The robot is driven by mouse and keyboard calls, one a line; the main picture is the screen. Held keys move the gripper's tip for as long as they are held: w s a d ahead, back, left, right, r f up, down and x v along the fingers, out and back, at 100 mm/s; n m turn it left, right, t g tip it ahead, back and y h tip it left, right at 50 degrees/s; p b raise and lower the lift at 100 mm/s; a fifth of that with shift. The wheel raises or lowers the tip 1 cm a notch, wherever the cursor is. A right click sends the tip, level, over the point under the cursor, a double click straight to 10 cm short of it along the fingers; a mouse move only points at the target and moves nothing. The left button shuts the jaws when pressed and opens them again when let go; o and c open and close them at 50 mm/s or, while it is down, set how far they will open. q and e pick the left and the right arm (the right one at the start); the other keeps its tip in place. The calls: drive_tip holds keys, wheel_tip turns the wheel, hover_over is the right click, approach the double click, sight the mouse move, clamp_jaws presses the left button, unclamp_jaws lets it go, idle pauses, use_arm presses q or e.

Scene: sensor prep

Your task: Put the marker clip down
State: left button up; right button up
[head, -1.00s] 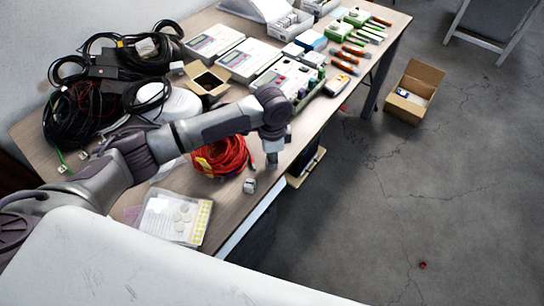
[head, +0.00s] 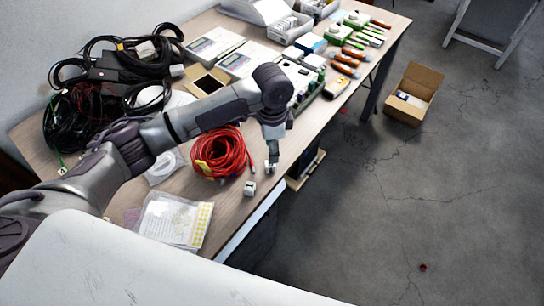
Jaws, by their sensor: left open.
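My left gripper (head: 272,164) hangs fingers down over the front edge of the wooden table, just right of a coil of red cable. Its jaws look open, with a small pale patch between or behind the fingertips that is too small to make out. A small whitish-grey block (head: 250,188) lies on the table near the front edge, a little below and left of the gripper and apart from it. I cannot tell whether this block is the marker clip. No other thing is clearly the clip. My right gripper is not in view.
The red cable coil (head: 222,153) lies beside the gripper. A clear bag with a yellow-dotted sheet (head: 201,222) lies at the near end. Black cables (head: 70,120), an open small box (head: 207,82) and instruments fill the back. An open carton (head: 414,92) stands on the floor.

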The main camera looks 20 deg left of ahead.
use_arm(q)
wheel_tip(320, 180, up, 6)
drive_tip(key=shift+f, duration=0.1)
idle(0.6)
